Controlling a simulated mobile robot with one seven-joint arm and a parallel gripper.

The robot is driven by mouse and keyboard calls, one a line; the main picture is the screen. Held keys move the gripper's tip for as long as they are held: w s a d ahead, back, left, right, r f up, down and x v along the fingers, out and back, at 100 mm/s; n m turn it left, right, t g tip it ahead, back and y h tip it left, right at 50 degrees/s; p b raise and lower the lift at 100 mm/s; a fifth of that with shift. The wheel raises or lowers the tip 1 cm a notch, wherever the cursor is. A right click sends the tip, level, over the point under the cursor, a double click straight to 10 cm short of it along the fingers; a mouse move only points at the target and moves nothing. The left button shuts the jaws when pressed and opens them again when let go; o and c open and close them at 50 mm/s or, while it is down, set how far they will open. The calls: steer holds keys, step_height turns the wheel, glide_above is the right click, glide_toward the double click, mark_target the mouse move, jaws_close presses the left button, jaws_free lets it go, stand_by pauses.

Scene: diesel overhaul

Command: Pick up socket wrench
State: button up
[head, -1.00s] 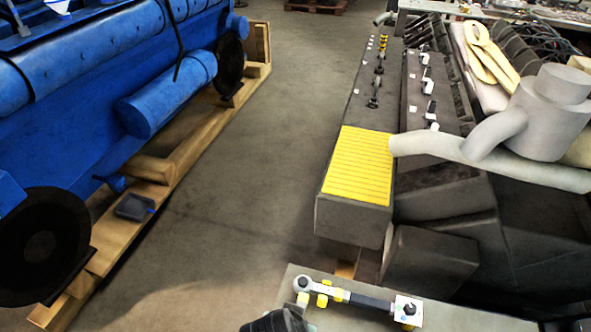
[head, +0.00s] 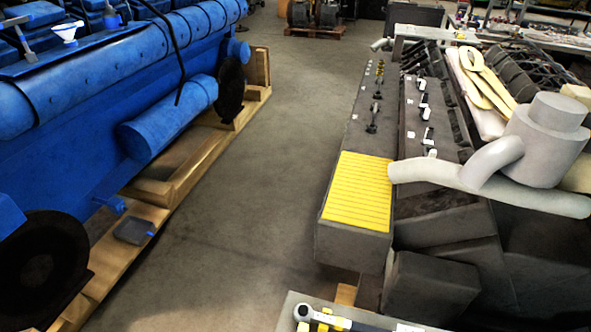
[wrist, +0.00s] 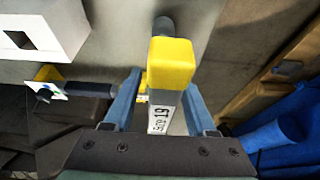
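The socket wrench (head: 345,321) lies on yellow rests at the bottom of the head view. Its round ratchet head (head: 302,311) is at the left, and the picture's edge cuts off much of the handle. In the wrist view, the two blue fingers of my gripper (wrist: 160,105) stand apart on either side of a grey-white piece (wrist: 165,112) labelled "Size 19". A yellow block (wrist: 171,63) tops this piece. I cannot tell whether the piece belongs to the wrench. A dark bar (wrist: 88,88) runs left of the fingers.
A grey bench (head: 350,245) with a yellow ribbed pad (head: 357,190) stands beyond the wrench. Grey pipework (head: 545,140) is at the right. A blue engine (head: 90,120) stands on wooden beams (head: 150,215) at the left. Open floor (head: 265,130) lies between.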

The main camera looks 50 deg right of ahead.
jaws_close()
steer(key=shift+r, duration=0.1)
stand_by(1.1)
